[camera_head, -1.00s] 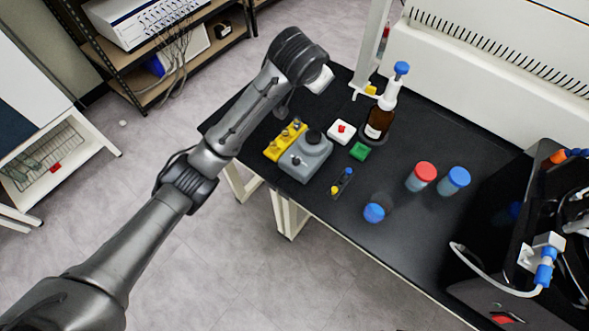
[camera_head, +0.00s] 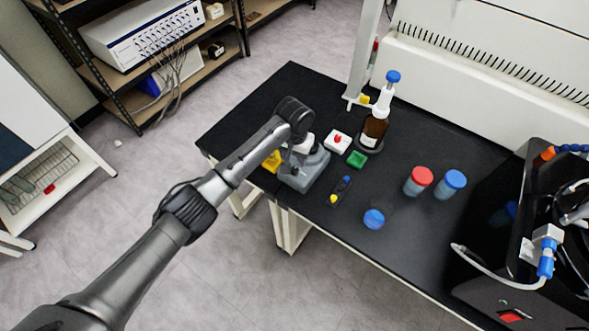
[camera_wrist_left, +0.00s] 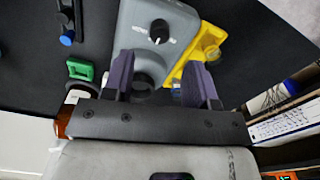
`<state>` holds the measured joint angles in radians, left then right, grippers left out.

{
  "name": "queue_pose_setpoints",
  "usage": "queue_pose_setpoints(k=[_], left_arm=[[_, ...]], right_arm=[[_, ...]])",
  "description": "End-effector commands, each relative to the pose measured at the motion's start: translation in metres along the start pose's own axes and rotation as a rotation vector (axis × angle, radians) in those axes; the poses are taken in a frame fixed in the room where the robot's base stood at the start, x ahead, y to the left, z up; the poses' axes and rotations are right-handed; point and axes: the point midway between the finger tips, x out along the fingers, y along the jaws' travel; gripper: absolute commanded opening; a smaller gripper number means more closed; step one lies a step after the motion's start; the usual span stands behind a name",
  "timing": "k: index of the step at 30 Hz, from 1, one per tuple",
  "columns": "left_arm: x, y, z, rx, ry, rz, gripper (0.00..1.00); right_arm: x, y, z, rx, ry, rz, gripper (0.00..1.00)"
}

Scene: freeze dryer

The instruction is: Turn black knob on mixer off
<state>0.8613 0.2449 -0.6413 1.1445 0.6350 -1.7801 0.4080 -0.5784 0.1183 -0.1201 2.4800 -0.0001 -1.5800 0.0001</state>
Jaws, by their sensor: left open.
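The grey mixer (camera_head: 311,174) stands on the black table, partly hidden by my left arm in the head view. Its black knob (camera_wrist_left: 159,30) with a white pointer mark shows in the left wrist view, ahead of the fingertips. My left gripper (camera_wrist_left: 160,75) is open and empty, pointing down over the mixer. In the head view the left gripper (camera_head: 295,160) is mostly hidden behind its wrist. My right gripper is not in view.
A yellow rack (camera_wrist_left: 205,45) stands beside the mixer. Red-capped (camera_head: 420,178) and blue-capped containers (camera_head: 450,184) stand farther right.

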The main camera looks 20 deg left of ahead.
Motion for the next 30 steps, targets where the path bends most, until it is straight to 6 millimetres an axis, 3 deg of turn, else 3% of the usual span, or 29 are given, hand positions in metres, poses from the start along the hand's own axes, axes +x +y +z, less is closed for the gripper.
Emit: queue_pose_setpoints(k=[6, 12, 28, 30], left_arm=[[0.040, 0.000, 0.000, 0.000, -0.001, 0.000, 0.53], [0.062, 0.000, 0.000, 0.000, 0.000, 0.000, 0.53], [0.072, 0.000, 0.000, 0.001, 0.001, 0.000, 0.53], [0.072, 0.000, 0.000, 0.001, 0.001, 0.000, 0.47]], right_arm=[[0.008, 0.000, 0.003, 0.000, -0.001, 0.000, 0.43], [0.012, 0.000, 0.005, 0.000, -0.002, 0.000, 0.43], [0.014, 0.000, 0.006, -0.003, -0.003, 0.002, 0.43], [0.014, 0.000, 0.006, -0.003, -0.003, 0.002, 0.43]])
